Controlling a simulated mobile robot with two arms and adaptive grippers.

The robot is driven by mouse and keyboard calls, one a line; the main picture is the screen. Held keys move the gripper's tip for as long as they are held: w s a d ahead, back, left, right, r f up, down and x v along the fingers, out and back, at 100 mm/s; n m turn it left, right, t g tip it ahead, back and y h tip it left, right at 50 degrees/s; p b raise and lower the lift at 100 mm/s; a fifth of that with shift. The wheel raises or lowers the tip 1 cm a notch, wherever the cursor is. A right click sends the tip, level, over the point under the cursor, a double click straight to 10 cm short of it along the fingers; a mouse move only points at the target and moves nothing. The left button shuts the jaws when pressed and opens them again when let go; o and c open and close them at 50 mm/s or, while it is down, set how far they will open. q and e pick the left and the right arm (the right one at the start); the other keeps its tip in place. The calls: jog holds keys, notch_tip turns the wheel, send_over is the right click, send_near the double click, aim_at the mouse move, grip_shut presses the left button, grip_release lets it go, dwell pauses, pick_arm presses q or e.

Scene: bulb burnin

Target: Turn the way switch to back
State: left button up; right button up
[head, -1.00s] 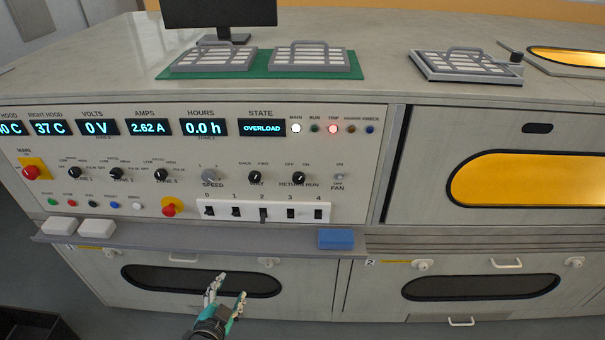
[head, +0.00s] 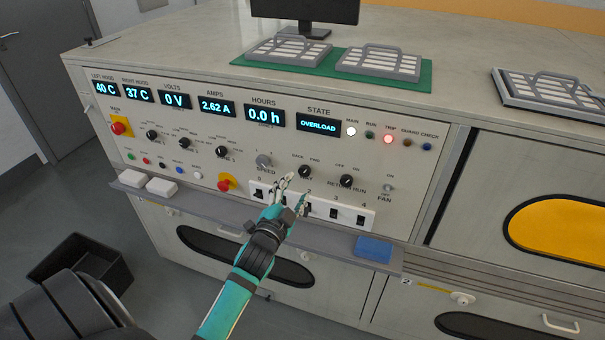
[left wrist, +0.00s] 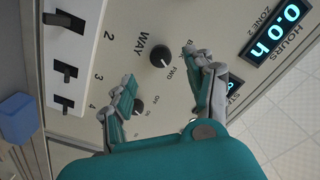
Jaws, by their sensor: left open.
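The way switch (head: 305,172) is a small black rotary knob on the control panel, between the speed knob and the return knob. It also shows in the left wrist view (left wrist: 159,56), with its WAY label beside it. Its pointer appears to be turned toward FWD; the BACK label is partly hidden by a finger. My left gripper (head: 294,190) is open and empty in front of the panel, just below the switch in the head view. In the left wrist view its fingers (left wrist: 166,73) are spread on either side of the knob's line, apart from it. My right gripper is not in view.
A white strip of numbered toggle switches (head: 352,216) lies below the knobs. A grey ledge (head: 220,207) juts out under the panel, with white blocks (head: 161,187) and a blue block (head: 373,249). A red emergency button (head: 227,182) is to the left. The state display (head: 318,125) reads OVERLOAD.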

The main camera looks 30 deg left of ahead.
aim_at(303, 173)
pick_arm(q)
jog(key=x, duration=0.6)
jog(key=shift+w+a, duration=0.15)
jog(key=shift+w, duration=0.1)
grip_shut()
